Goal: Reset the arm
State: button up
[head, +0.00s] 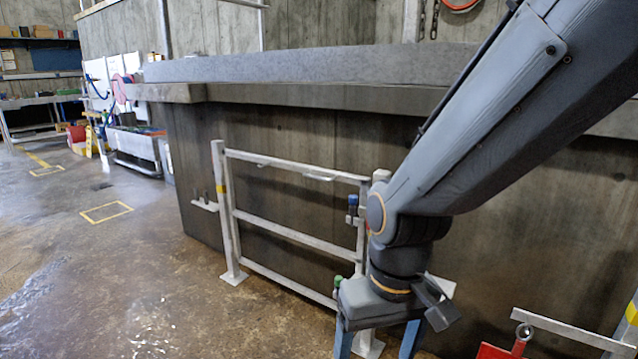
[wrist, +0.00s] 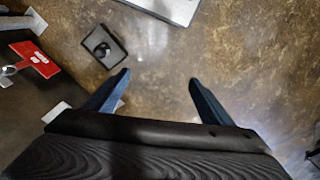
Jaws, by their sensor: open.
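My gripper (head: 380,343) hangs at the end of my arm in the lower right of the head view, in front of a white metal gate. Its blue fingers point down and are spread. In the wrist view my gripper (wrist: 158,80) shows two separated fingers with only bare floor between them. It is open and holds nothing. In the head view the fingertips run out of the bottom of the picture.
The white gate (head: 290,233) stands against the concrete wall (head: 200,150). A red piece (head: 497,352) is at lower right. A dark square plate (wrist: 90,50) lies on the floor. The wet floor (head: 110,260) at left is mostly clear.

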jog(key=s+d+r+m+p, duration=0.2)
jog(key=d+r+p, duration=0.8)
jog(key=r+p, duration=0.2)
jog(key=shift+s+d+m+h+p, duration=0.15)
jog(key=shift+d+m+h+p, duration=0.25)
jog(key=shift+p, duration=0.7)
